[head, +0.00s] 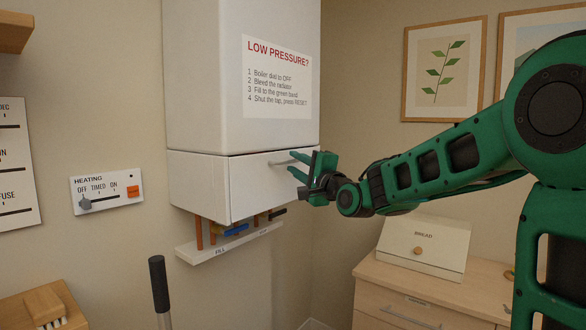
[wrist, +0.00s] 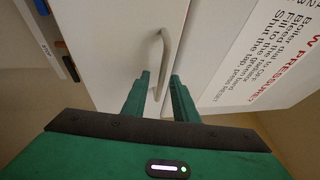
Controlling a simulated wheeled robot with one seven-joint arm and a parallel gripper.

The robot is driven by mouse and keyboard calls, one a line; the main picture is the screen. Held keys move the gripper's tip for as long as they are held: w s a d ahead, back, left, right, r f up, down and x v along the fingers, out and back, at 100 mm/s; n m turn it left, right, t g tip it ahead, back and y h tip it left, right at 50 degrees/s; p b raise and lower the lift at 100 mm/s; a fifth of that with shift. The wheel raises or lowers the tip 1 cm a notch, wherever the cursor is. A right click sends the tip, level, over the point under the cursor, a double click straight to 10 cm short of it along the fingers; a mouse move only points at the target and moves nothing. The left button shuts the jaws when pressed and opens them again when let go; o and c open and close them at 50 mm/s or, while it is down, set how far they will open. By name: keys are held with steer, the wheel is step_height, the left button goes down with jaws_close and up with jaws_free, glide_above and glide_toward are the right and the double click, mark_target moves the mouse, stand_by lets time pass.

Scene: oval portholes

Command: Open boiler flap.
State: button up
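The boiler flap (head: 255,190) is the white lower front panel of the boiler (head: 205,70), and it looks shut. Its pale bar handle (head: 279,163) sits near the top edge of the flap. My gripper (head: 291,163) is at the handle, coming from the right. In the wrist view the fingers of my gripper (wrist: 160,76) are apart, one on each side of the handle (wrist: 165,48). The near end of the handle reaches between the fingers. I see a gap beside the bar, and I cannot tell whether either finger touches it. The flap (wrist: 115,45) fills the area behind.
Below the boiler are pipes, a blue tap lever (head: 236,230) and a white shelf (head: 230,243). A heating panel (head: 107,191) is on the left wall. A bread box (head: 424,247) stands on a wooden cabinet (head: 385,285) at right. A dark-gripped handle (head: 158,280) rises in front.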

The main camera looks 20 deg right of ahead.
jaws_close()
steer(key=shift+f, duration=0.15)
stand_by(1.0)
